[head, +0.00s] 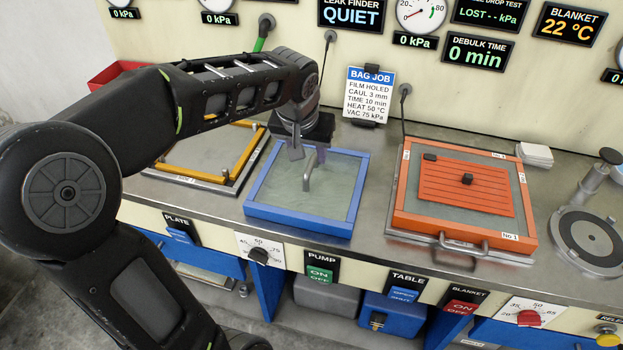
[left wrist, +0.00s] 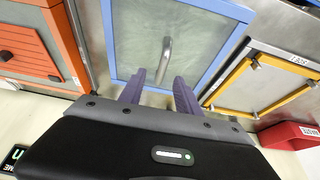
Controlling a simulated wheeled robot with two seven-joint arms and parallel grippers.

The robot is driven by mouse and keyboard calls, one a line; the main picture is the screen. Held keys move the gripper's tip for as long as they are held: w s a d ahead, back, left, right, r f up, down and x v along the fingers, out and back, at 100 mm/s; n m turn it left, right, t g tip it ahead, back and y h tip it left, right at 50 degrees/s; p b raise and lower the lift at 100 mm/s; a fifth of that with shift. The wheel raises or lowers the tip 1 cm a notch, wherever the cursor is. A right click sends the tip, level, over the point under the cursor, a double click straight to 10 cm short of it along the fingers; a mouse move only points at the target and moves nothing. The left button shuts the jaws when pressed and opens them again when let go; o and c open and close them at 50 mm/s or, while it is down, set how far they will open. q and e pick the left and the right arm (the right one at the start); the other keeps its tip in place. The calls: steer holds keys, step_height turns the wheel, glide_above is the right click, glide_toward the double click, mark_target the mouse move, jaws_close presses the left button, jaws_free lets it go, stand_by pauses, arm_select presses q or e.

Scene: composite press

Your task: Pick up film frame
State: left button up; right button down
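The film frame (head: 341,218) is a blue square frame around a pale, translucent film, with a curved metal handle (head: 309,172) standing up from it. It lies flat on the steel bench. My left gripper (head: 297,150) is above the far-left part of this frame, close to the handle. In the left wrist view, the two purple fingers (left wrist: 160,77) are apart, with the handle (left wrist: 166,55) showing just beyond and between them. The fingers do not appear closed on it. The blue frame (left wrist: 226,58) fills the middle of that view. My right gripper is not in view.
A yellow frame (head: 240,165) lies left of the blue one, partly behind my arm. An orange frame (head: 398,190) with a ribbed orange pad lies to the right. A red bin (head: 105,75) is at the back left. A job card (head: 369,95) stands behind.

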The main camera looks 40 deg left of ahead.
mark_target(311, 164)
arm_select(q)
steer(key=shift+x, duration=1.05)
steer(key=p+x, duration=0.1)
steer(key=x, duration=0.4)
steer(key=shift+a+f, duration=0.15)
jaws_close()
stand_by(1.1)
